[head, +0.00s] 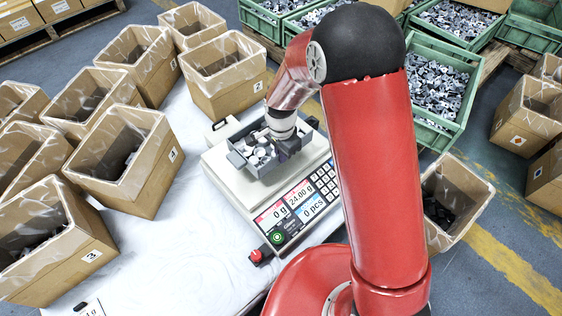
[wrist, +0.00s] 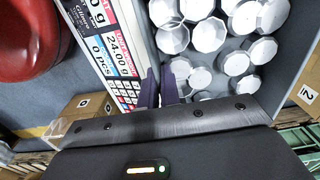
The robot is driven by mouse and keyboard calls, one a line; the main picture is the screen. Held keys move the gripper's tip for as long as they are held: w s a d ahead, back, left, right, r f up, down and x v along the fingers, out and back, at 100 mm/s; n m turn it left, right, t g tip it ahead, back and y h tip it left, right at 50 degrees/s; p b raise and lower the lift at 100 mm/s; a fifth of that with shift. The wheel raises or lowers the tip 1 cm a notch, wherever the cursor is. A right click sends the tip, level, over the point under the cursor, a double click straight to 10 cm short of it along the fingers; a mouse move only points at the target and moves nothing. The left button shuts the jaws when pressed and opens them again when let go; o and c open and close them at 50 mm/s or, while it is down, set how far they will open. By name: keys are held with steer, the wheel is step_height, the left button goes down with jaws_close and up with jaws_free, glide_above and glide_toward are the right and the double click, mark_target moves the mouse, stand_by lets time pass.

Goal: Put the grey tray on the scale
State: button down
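The grey tray (head: 240,160) holds several pale round parts and is over the plate of the white scale (head: 230,179). I cannot tell whether it touches the plate. The scale display reads 0 g, 24.00 g and 0 pcs. My gripper (head: 287,144) is at the tray's right side. In the wrist view my gripper (wrist: 161,88) has its two dark fingers close together, one on each side of the tray wall (wrist: 148,42), shut on it. The round parts fill much of the tray there. My wrist partly hides the tray's far side in the head view.
Several lined cardboard boxes (head: 135,175) stand on the white table (head: 180,255) left of the scale. Green crates (head: 455,110) of metal parts are behind on the right. A box with dark parts (head: 440,225) stands right of my arm. The table front is mostly clear.

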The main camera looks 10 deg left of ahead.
steer(key=shift+f, duration=1.95)
steer(key=shift+f+b, duration=0.2)
steer(key=shift+b, duration=0.2)
steer(key=c, duration=1.6)
jaws_free()
